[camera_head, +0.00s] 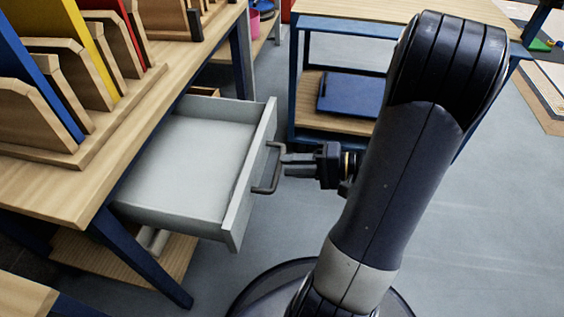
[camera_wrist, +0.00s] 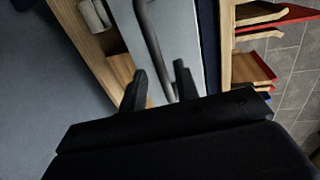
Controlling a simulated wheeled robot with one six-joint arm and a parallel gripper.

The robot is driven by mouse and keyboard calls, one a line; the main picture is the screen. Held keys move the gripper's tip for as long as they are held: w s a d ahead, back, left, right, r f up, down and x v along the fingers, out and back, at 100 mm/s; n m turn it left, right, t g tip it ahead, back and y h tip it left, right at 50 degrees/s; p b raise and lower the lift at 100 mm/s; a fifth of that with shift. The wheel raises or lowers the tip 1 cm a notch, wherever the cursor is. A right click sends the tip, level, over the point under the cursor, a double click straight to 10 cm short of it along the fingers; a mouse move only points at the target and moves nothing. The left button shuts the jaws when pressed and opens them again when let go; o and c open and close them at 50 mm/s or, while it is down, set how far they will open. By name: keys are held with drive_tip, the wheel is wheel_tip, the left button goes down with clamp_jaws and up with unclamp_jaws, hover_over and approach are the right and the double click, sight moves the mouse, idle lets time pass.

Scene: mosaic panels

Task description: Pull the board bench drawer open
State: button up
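The light grey drawer (camera_head: 200,160) of the board bench (camera_head: 110,190) stands well out from under the bench top, and its tray looks empty. Its dark bar handle (camera_head: 275,170) is on the front panel (camera_head: 250,180). My gripper (camera_head: 284,165) is at the handle from the right, its fingertips close to the bar. In the wrist view the two black fingers (camera_wrist: 160,82) are spread apart. The handle (camera_wrist: 152,40) runs down between them, with a gap on each side. Whether a finger touches the bar is hard to tell.
Coloured boards (camera_head: 30,60) stand in wooden racks on the bench top. Another table (camera_head: 340,10) with blue legs stands behind, with a blue case (camera_head: 350,95) on its lower shelf. Grey floor (camera_head: 480,220) is open to the right.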

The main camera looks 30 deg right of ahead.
sight(278, 165)
drive_tip(key=p+v, duration=0.1)
drive_tip(key=v, duration=0.6)
drive_tip(key=shift+p, duration=0.3)
drive_tip(key=shift+b+x, duration=1.5)
drive_tip(key=shift+x, duration=4)
drive_tip(key=shift+s, duration=0.1)
